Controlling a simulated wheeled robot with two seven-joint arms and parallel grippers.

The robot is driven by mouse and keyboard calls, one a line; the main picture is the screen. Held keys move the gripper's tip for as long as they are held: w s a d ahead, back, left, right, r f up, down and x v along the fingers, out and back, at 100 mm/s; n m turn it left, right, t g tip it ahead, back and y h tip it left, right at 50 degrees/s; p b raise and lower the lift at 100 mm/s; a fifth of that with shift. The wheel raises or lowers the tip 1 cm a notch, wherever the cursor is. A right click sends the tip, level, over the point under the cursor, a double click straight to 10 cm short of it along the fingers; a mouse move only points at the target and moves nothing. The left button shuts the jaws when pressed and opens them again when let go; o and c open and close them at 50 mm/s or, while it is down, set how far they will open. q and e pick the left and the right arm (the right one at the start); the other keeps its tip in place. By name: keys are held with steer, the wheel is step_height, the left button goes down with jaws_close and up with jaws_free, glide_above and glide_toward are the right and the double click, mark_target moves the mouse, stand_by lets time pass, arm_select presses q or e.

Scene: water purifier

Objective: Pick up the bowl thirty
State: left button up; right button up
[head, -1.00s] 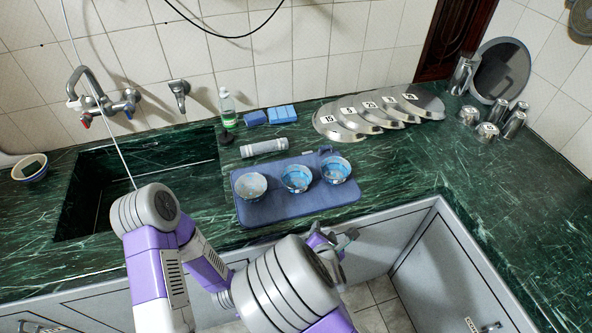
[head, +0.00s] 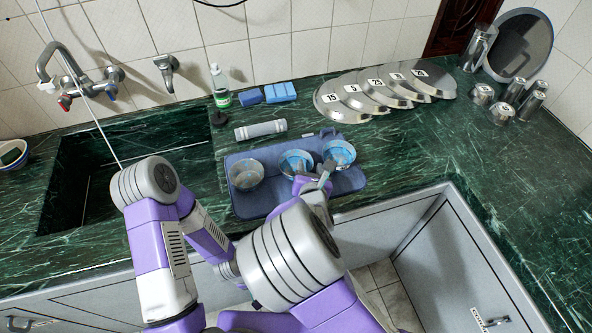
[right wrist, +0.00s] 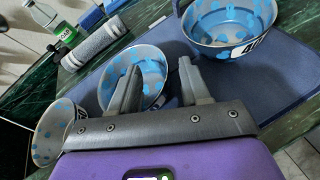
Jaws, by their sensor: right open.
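Three white bowls with blue patterns sit in a row on a blue mat (head: 262,205): the left bowl (head: 246,175), the middle bowl (head: 290,160) and the right bowl (head: 340,152). My right gripper (head: 314,180) is open and empty at the near side of the middle bowl, partly covering it. In the right wrist view the fingers (right wrist: 158,72) point at the middle bowl (right wrist: 150,62), apart from each other. The right bowl (right wrist: 228,20) there carries a label starting with 4; the left bowl (right wrist: 52,135) shows at lower left. No label reading thirty is legible. My left gripper is out of view.
A grey cylinder (head: 260,130), blue sponges (head: 280,92) and a bottle (head: 219,88) lie or stand behind the mat. Numbered metal lids (head: 340,103) and metal cups (head: 515,92) are at the right. A sink (head: 130,165) is at left.

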jaws_close()
stand_by(0.7)
